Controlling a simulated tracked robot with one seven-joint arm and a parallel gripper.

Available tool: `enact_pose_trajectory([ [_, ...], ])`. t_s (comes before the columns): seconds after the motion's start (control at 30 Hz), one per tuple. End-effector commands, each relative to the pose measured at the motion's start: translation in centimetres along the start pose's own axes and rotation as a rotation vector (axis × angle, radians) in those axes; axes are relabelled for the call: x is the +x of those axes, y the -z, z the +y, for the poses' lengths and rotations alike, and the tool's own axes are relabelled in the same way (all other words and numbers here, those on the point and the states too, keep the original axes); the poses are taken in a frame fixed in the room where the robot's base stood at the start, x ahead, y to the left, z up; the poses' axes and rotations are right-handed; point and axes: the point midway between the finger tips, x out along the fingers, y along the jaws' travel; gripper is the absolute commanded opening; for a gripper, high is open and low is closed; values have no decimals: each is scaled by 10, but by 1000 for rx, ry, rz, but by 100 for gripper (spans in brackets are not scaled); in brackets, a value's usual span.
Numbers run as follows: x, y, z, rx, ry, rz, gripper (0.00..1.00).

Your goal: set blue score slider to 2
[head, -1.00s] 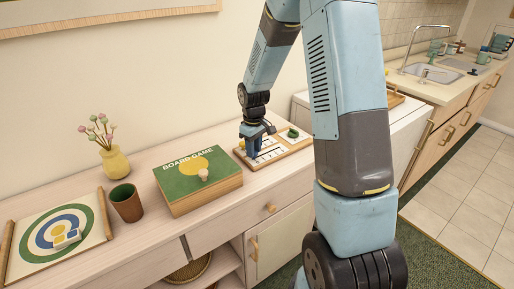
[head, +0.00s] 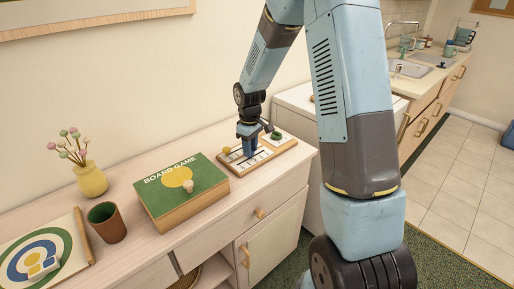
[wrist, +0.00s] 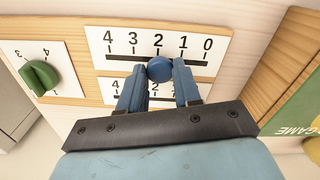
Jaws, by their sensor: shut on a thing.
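The score board (head: 287,146) lies on the sideboard, right of the board game box. The blue score slider (wrist: 160,69) is a round knob on the upper scale, numbered 4 to 0 from left to right in the wrist view. It sits just below the 2 mark. My gripper (wrist: 161,68) is shut on the knob, one blue finger on each side. In the head view my gripper (head: 248,150) hides the knob. A second scale (wrist: 119,88) is partly covered by my fingers.
A green dial (wrist: 39,76) is beside the scales; a yellow knob (head: 226,150) is at the board's left end. The board game box (head: 160,202), a brown cup (head: 107,222), a yellow vase (head: 91,180) and a target board (head: 72,243) stand farther left.

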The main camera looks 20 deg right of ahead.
Motion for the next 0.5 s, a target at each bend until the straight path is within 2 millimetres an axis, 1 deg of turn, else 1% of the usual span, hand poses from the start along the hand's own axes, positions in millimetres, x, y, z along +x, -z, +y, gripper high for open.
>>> enact_pose_trajectory([
  [0.07, 0, 2, 0, -9, -1, 1, 0],
  [0.33, 0, 0, 1, -8, 0, -1, 0],
  [0.37, 0, 0, 1, -8, 0, -1, 35],
  [0.5, 0, 0, 1, -9, 0, -1, 48],
])
